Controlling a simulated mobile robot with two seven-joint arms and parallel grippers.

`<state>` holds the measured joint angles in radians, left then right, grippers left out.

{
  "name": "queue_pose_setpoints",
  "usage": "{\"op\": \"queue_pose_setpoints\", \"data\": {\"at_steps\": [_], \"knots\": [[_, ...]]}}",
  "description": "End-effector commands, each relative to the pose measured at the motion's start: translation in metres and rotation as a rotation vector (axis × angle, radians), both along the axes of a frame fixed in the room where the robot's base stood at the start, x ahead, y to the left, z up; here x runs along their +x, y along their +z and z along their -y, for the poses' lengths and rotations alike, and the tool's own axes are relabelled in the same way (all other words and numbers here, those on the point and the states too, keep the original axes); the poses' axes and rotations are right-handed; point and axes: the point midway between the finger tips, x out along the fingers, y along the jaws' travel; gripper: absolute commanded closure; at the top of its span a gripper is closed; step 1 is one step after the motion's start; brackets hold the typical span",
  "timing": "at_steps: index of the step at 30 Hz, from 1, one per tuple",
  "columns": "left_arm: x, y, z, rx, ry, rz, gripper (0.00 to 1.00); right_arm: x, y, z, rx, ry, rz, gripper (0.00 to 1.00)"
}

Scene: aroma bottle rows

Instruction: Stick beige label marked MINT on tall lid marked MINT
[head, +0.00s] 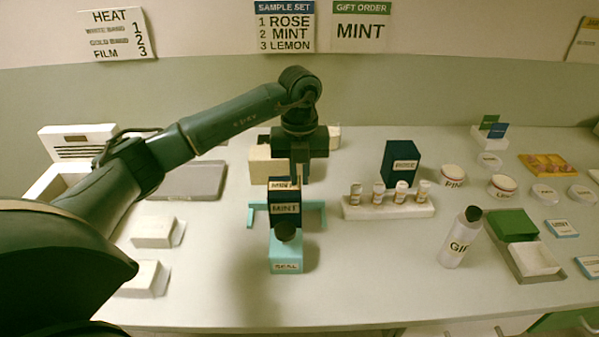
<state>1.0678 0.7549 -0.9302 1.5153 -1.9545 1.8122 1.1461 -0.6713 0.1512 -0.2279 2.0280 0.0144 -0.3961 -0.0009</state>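A tall dark blue lid marked MINT (285,218) stands upright in a teal stand (315,206) at the middle of the table. A small beige strip with dark print (283,185) shows at its top edge; the print is too small to read surely. My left gripper (299,179) points down directly over the back of this lid, its fingertips at or just behind the top edge. The fingers look close together, but whether they hold the strip cannot be told. My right gripper is not in view.
A teal block marked SEAL (286,266) with a dark knob stands in front of the lid. To the right are a rack of small bottles (388,211), a dark ROSE box (401,160) and a white bottle (458,240). White blocks (153,232) lie at left. The front middle is clear.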

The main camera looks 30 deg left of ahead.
Motion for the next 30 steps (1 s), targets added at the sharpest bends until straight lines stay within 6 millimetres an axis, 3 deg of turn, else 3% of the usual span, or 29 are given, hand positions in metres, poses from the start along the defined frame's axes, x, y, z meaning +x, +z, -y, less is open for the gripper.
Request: {"op": "queue_pose_setpoints", "data": {"at_steps": [6,19,30], "knots": [[0.0,-0.001,-0.001,0.002,0.001,-0.002,0.72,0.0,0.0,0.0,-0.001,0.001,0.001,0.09],[0.0,0.001,0.0,0.002,0.001,-0.001,0.72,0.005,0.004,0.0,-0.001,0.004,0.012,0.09],[0.0,0.026,0.0,0.001,0.0,0.0,0.72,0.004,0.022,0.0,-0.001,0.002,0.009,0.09]]}}
